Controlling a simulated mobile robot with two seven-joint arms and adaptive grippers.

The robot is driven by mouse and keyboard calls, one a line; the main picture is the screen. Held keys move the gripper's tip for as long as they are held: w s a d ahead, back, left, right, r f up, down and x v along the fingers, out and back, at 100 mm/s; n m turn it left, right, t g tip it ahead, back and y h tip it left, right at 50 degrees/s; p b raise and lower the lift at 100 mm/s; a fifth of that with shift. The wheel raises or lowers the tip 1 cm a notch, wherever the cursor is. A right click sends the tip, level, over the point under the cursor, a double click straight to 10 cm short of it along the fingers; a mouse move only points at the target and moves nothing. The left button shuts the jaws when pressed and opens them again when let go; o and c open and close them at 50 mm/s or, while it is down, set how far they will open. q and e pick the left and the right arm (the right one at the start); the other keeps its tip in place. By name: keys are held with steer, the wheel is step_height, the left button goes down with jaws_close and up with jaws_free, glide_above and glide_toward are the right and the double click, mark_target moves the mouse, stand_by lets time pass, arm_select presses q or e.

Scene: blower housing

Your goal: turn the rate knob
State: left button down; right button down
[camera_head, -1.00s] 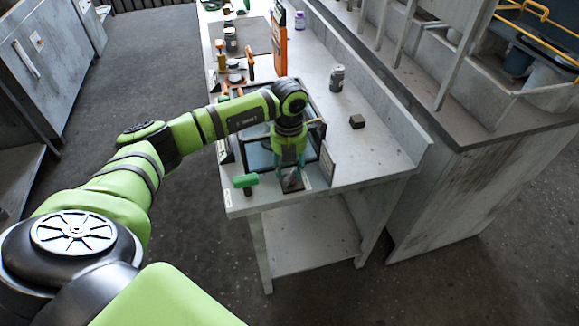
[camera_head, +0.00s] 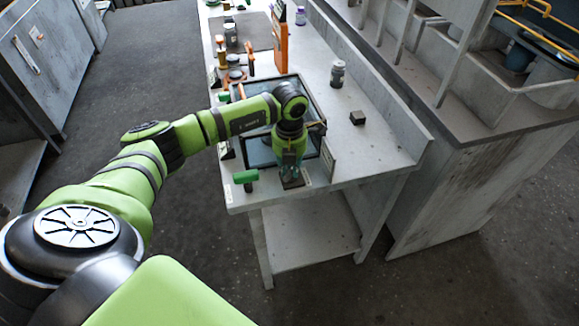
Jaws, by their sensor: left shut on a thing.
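My left gripper (camera_head: 290,170) points down at a small grey block-like unit (camera_head: 293,183) near the front edge of the bench. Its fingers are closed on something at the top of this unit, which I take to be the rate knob. The knob itself is hidden by the fingers and wrist, so I cannot see its angle. My right gripper is not in view.
The pale bench (camera_head: 350,172) holds a dark-framed tray (camera_head: 258,158) behind the gripper. A green-headed tool (camera_head: 245,177) stands to the left. A grey jar (camera_head: 337,74), a dark cube (camera_head: 357,117) and an orange upright thing (camera_head: 281,45) stand farther back. The bench's right side is mostly clear.

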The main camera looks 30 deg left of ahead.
mark_target(291, 169)
arm_select(q)
steer(key=m+b, duration=0.3)
steer(key=m, duration=0.1)
steer(key=shift+w+d+f+m+b, duration=0.1)
steer(key=shift+d+f+m+b, duration=0.05)
steer(key=shift+m+b, duration=0.25)
steer(key=shift+d+m+b, duration=0.1)
steer(key=shift+m+b, duration=1)
steer(key=shift+m, duration=0.7)
steer(key=shift+r, duration=0.2)
steer(key=c, duration=1.1)
jaws_free()
steer(key=shift+r, duration=0.15)
step_height(291, 169, up, 12)
steer(key=shift+f, duration=0.1)
